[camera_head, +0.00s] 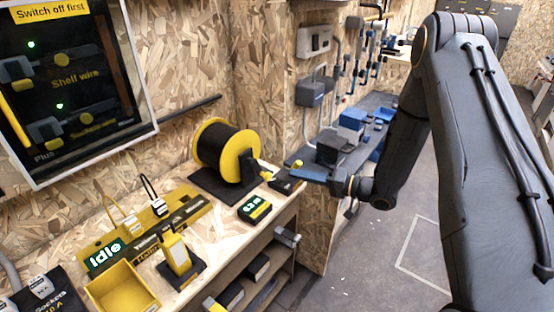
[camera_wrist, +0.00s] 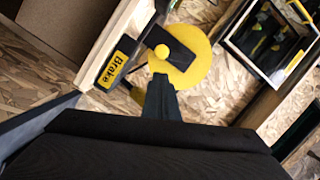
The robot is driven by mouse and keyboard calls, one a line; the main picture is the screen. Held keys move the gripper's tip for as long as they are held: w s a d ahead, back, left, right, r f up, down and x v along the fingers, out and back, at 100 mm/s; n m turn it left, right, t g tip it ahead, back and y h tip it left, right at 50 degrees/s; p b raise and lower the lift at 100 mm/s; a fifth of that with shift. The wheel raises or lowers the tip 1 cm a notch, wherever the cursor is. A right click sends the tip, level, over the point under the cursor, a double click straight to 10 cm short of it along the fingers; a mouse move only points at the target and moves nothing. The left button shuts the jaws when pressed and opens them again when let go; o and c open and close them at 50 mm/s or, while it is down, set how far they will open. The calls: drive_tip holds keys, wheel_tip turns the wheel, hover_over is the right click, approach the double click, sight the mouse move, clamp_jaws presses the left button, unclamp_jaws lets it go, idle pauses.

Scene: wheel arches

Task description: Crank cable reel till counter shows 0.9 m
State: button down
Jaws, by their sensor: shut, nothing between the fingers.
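The cable reel (camera_head: 222,150) has yellow flanges and dark cable, and stands on a black base at the bench's right end. Its yellow side disc (camera_wrist: 193,68) with a round knob (camera_wrist: 162,52) shows in the wrist view. A small counter (camera_head: 255,209) with green digits sits in front of the reel; its digits are too small to read surely. A black block labelled Brake (camera_wrist: 116,69) lies beside the reel.
A yellow bin (camera_head: 122,290), a yellow upright device (camera_head: 178,255) and a sign reading Idle (camera_head: 105,254) stand left on the bench. A framed panel (camera_head: 75,75) hangs on the wall. A second bench with blue boxes (camera_head: 352,119) stands behind. Open floor (camera_head: 385,235) lies right.

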drive_tip(key=shift+m, duration=0.3)
drive_tip(key=p+x, duration=0.2)
drive_tip(key=x, duration=0.7)
drive_tip(key=shift+w+a+p, duration=0.15)
drive_tip(key=shift+w+p, duration=0.15)
drive_tip(key=shift+w, duration=0.05)
drive_tip(key=shift+s+a+f, duration=0.1)
drive_tip(key=shift+a+f, duration=0.05)
drive_tip(key=shift+f, duration=0.05)
